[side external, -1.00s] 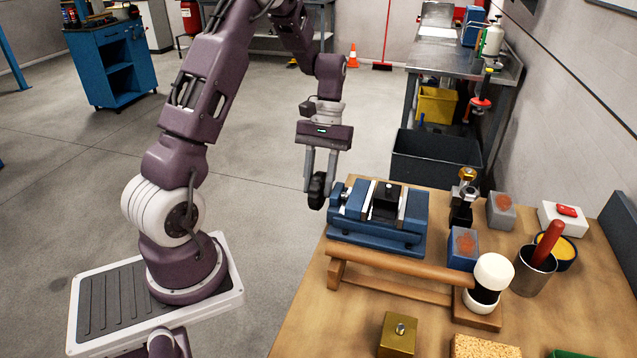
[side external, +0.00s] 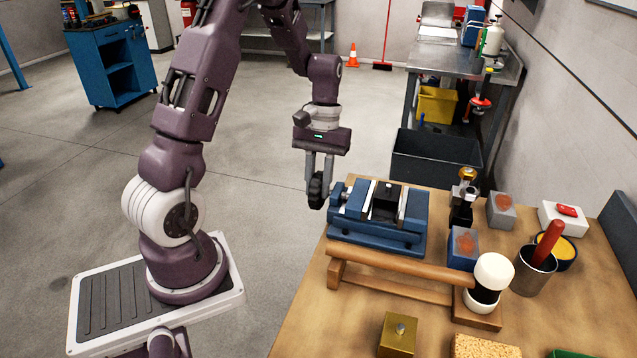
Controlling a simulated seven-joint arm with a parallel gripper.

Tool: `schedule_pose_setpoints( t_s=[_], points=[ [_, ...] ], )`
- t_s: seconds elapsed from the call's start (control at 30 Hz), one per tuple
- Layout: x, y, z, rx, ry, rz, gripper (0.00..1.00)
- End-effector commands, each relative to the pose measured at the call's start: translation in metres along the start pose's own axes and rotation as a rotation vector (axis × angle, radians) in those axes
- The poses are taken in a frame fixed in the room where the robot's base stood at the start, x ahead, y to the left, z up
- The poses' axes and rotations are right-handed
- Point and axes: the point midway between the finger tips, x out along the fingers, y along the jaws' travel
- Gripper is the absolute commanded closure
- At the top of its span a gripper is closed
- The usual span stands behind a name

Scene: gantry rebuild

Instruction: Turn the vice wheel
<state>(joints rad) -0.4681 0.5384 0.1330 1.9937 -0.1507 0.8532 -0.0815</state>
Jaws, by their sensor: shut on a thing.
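The blue vice (side external: 378,236) sits at the left edge of the wooden workbench, with a black block (side external: 387,202) between its jaws. Its black wheel (side external: 316,191) stands upright at the vice's left end, just off the bench edge. My gripper (side external: 319,176) points down from above with its two grey fingers at the wheel. It is shut on the wheel, and the wheel's rim partly hides the fingertips.
A mallet (side external: 492,279) lies on a wooden stand in front of the vice. Open floor lies left of the bench.

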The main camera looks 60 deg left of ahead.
Motion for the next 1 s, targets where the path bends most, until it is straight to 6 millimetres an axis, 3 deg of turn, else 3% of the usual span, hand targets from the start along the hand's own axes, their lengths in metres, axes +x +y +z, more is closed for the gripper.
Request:
schedule_pose_setpoints(
  t_s=[0.6, 1.0],
  points=[
    [0.0056, 0.0010, 0.0096, 0.004, 0.510, 0.001, 1.00],
    [0.0081, 0.0013, 0.0103, 0.003, 0.661, 0.002, 1.00]
  ],
)
